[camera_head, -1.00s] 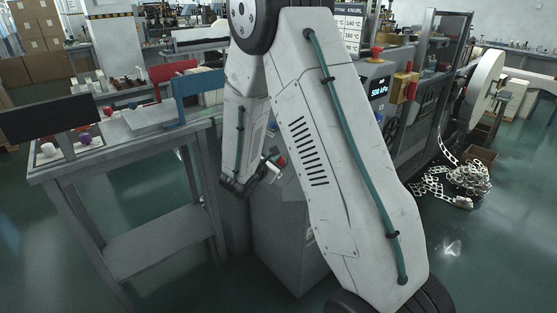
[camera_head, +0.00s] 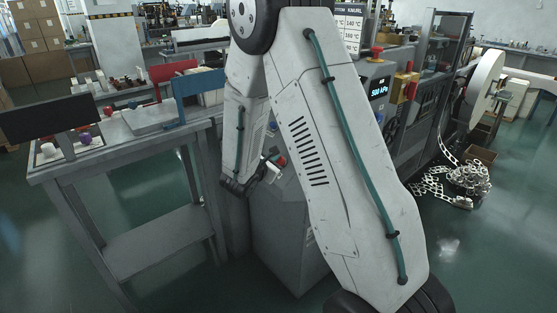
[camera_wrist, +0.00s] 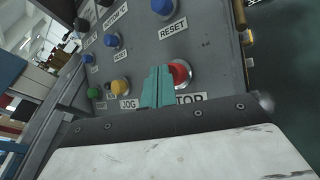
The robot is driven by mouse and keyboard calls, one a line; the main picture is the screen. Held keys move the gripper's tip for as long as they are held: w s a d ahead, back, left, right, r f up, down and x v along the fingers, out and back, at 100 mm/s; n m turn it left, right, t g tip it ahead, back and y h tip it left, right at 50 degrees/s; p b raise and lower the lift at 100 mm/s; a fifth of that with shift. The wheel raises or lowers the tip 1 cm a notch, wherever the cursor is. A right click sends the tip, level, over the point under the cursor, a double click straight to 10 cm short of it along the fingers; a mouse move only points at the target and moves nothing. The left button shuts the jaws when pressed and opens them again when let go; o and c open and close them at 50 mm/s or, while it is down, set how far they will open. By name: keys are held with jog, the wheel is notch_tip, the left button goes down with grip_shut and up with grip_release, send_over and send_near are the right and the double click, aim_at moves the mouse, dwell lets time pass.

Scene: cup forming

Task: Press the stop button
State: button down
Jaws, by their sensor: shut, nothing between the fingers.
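The red stop button (camera_wrist: 180,72) is on a grey control panel in the wrist view, with its label partly hidden so that only "TOP" shows. My gripper (camera_wrist: 159,70) has its teal fingers together with nothing between them. The fingertips are at the left side of the red button and overlap its edge in the picture. I cannot tell whether they touch it. In the head view my arm covers much of the panel area, and the fingers are not clear there.
A yellow jog button (camera_wrist: 120,87), a green button (camera_wrist: 93,93) and a blue reset button (camera_wrist: 163,6) share the panel. A workbench (camera_head: 120,163) stands at the left in the head view.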

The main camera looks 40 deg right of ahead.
jog(key=shift+a+r, duration=0.35)
jog(key=shift+r, duration=0.15)
jog(key=a+r, duration=0.1)
jog(key=r, duration=0.1)
jog(key=a+r, duration=0.2)
jog(key=shift+s, duration=0.1)
dwell(0.3)
dwell(0.7)
